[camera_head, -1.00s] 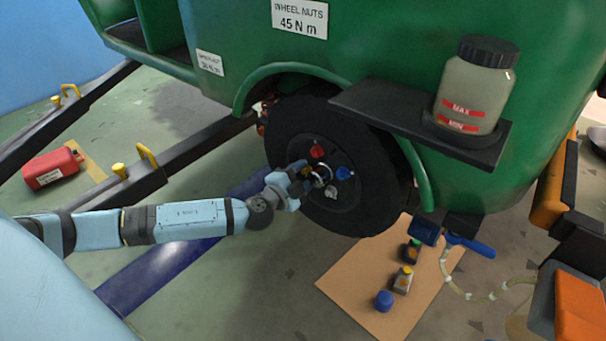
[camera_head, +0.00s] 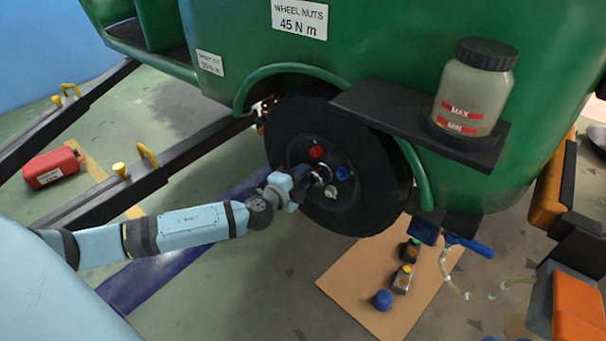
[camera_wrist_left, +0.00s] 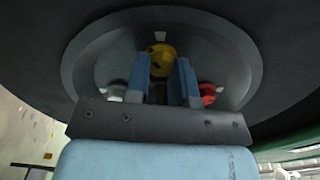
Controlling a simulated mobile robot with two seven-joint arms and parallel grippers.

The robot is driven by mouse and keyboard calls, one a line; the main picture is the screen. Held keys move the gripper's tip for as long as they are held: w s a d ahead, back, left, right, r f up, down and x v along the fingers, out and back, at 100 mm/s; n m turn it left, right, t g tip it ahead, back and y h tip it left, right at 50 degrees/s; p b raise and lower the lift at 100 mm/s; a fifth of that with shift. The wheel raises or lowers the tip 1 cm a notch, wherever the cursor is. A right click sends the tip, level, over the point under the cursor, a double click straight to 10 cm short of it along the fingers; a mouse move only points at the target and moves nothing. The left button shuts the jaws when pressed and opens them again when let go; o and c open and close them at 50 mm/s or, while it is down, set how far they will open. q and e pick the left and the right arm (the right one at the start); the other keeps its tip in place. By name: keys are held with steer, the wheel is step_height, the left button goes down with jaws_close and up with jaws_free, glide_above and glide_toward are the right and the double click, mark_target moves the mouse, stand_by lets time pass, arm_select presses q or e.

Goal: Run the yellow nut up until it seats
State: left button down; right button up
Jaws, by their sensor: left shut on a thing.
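The yellow nut (camera_wrist_left: 162,60) sits on the wheel hub between the two blue fingers of my left gripper (camera_wrist_left: 161,80), which are shut on it. In the head view my left gripper (camera_head: 303,176) reaches the hub from the left and hides the yellow nut. The wheel (camera_head: 372,200) is black, under the green rickshaw body. Its hub also bears a red nut (camera_head: 317,151), a blue nut (camera_head: 342,172) and a whitish nut (camera_head: 331,191). I cannot tell whether the yellow nut touches the hub face. My right gripper is out of view.
A black shelf (camera_head: 390,112) with a fluid bottle (camera_head: 474,88) juts out above the wheel. A cardboard sheet (camera_head: 350,290) with small bottles and a blue cap (camera_head: 383,300) lies on the floor at right.

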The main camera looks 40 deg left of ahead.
arm_select(q)
steer(key=c, duration=1)
jaws_free()
steer(key=shift+o, duration=0.2)
steer(key=shift+s, duration=0.15)
steer(key=s+a+p, duration=0.1)
steer(key=s, duration=1.2)
steer(key=shift+s, duration=0.25)
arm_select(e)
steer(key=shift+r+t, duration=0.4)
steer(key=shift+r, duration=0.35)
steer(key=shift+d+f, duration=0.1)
